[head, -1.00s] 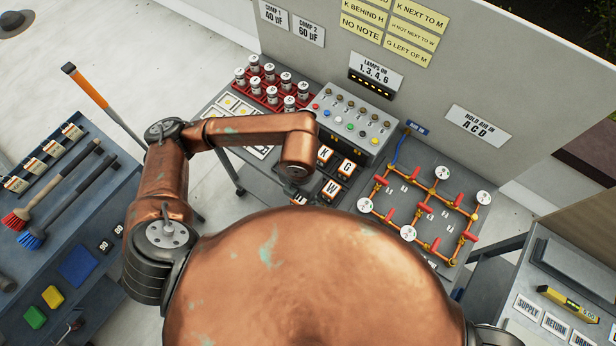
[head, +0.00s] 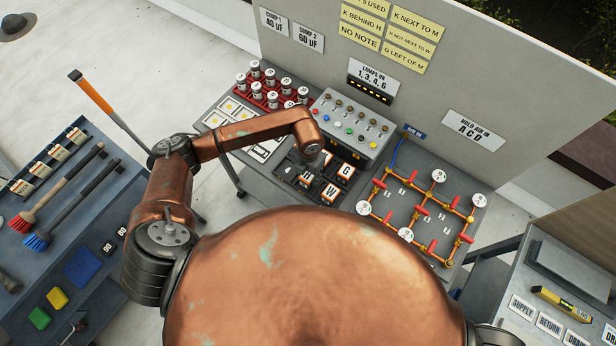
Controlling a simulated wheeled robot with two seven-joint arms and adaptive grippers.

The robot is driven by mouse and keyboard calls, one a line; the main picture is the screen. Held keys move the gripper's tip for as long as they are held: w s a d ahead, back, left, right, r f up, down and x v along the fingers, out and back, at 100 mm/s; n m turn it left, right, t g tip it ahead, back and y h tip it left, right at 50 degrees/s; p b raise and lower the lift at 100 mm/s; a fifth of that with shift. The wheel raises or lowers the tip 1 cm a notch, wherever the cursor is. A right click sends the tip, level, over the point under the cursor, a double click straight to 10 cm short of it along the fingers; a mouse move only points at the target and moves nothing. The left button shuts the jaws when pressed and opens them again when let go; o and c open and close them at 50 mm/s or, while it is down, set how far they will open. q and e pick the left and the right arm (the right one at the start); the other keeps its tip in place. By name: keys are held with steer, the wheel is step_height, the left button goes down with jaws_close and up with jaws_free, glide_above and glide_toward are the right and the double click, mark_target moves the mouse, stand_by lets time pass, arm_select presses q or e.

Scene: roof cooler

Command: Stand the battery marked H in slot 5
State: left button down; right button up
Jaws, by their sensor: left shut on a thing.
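The black battery tray (head: 283,172) stands on the grey bench, left of the pipework. In it, the battery marked G (head: 346,171) and the battery marked W (head: 331,192) stand with orange-and-white tops. Another battery (head: 305,179) shows just below my left gripper; its letter is unreadable. My left gripper (head: 316,160) reaches down over the tray from the left and is shut on a battery; the arm hides most of the grip and the letter. The battery marked K is not readable now. I cannot read slot numbers. My right gripper is out of view.
A grey lamp box (head: 352,125) with switches stands behind the tray. A red rack (head: 271,97) of cylinders stands at back left. Pipework with red valves (head: 420,205) lies to the right. Yellow notes (head: 390,25) hang on the wall panel. A tool table (head: 100,180) is at left.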

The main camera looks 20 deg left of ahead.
mark_target(308, 175)
arm_select(q)
steer(key=shift+f, duration=0.7)
steer(key=shift+f, duration=0.1)
steer(key=c, duration=1.3)
jaws_free()
step_height(308, 175, up, 12)
steer(key=shift+r+b, duration=0.1)
steer(key=shift+b, duration=0.85)
